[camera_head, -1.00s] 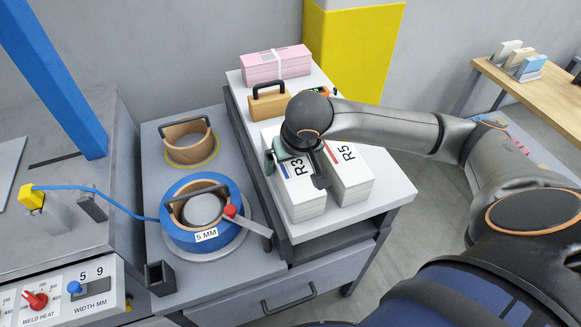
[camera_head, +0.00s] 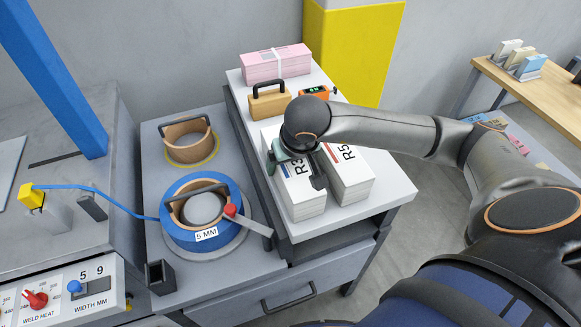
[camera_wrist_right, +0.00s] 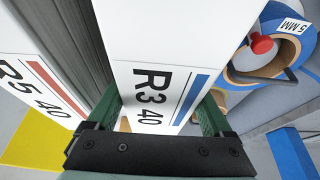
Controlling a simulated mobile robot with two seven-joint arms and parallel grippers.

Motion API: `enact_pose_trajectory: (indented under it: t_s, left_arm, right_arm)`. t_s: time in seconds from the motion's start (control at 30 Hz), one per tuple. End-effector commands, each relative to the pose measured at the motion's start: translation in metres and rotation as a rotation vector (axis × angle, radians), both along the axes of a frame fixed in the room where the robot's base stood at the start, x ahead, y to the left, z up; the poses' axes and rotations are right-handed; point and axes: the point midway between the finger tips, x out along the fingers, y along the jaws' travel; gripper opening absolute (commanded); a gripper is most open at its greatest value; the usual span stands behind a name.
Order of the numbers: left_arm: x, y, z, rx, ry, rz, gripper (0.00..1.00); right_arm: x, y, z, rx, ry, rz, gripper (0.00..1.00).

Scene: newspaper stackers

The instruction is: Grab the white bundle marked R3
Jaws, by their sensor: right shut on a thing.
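In the right wrist view, R3 (camera_wrist_right: 150,45) sits between the two green fingers. My right gripper (camera_head: 296,170) comes from above and is shut on R3, one finger on each side; the wrist view also shows the gripper (camera_wrist_right: 162,112). A second white bundle marked R5 (camera_head: 350,183), with a red stripe, stands close beside R3 on the right; it also shows in the wrist view (camera_wrist_right: 40,75). My left gripper is not in view.
Behind are a tan case (camera_head: 270,102), an orange device (camera_head: 318,92) and a pink bundle (camera_head: 275,65). On the left, a blue strap reel (camera_head: 175,232) and a brown reel (camera_head: 188,150) sit on the grey bench. The white top (camera_head: 388,190) is clear right of R5.

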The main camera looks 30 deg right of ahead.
Motion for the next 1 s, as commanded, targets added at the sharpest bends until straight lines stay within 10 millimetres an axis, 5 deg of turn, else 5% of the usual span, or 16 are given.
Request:
enact_pose_trajectory:
  t_s: [0.23,0.73,1.0]
  left_arm:
    - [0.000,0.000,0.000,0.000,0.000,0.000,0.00]
    - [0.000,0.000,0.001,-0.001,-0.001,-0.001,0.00]
    - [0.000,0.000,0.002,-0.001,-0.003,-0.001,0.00]
  right_arm:
    - [0.000,0.000,0.001,0.001,-0.001,-0.001,0.00]
    - [0.002,0.000,0.007,0.001,-0.010,-0.001,0.00]
    - [0.003,0.000,0.033,0.002,-0.013,0.000,0.00]
